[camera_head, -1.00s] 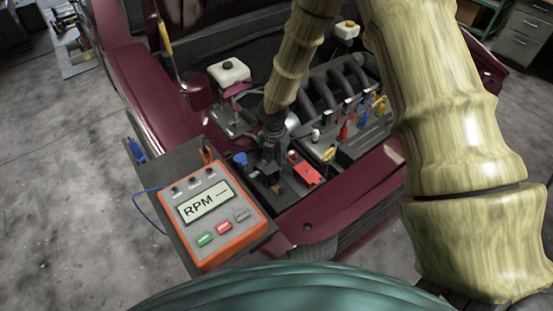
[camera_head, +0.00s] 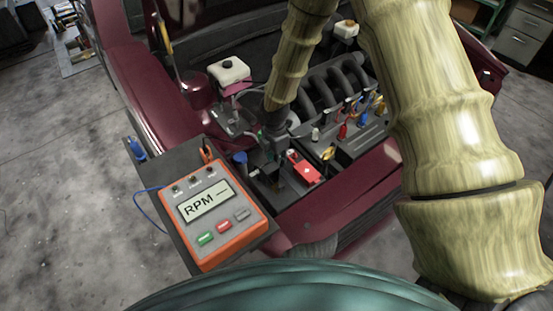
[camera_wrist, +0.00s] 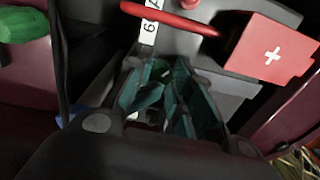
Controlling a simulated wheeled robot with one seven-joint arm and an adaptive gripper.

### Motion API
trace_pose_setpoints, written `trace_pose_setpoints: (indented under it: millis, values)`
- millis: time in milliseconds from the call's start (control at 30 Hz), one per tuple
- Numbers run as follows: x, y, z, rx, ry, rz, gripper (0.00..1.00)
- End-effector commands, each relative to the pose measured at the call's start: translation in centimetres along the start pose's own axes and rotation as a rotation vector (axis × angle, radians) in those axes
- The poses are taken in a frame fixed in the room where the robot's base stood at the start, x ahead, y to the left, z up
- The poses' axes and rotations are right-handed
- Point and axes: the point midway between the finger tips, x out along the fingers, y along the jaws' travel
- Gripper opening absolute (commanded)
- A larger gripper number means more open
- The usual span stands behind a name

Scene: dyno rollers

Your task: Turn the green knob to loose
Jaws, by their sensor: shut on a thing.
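My gripper (camera_head: 276,170) points down into the engine bay, just left of a red battery cover. In the wrist view its fingers (camera_wrist: 166,105) are closed together low beside the battery, with green faceted surfaces between and along them. The green knob is not clearly distinguishable from these; it seems to be between the fingers and mostly hidden. In the head view my gripper covers that spot. The knob's turn position cannot be read.
The red cover (camera_head: 304,169) with a white cross is close on the right; it also shows in the wrist view (camera_wrist: 272,50), with a red cable. A blue cap (camera_head: 240,158) is left of my gripper. An orange RPM meter (camera_head: 213,218) lies nearer. Engine pipes (camera_head: 333,88) rise behind.

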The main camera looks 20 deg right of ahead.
Motion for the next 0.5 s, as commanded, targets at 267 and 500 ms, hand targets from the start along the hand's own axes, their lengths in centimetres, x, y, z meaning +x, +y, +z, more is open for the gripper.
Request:
trace_pose_setpoints:
  millis: [267,500]
  values:
    - [0.1,0.02,0.22,0.001,-0.002,0.0,0.0]
    - [0.07,0.03,0.11,-0.001,-0.002,0.0,0.46]
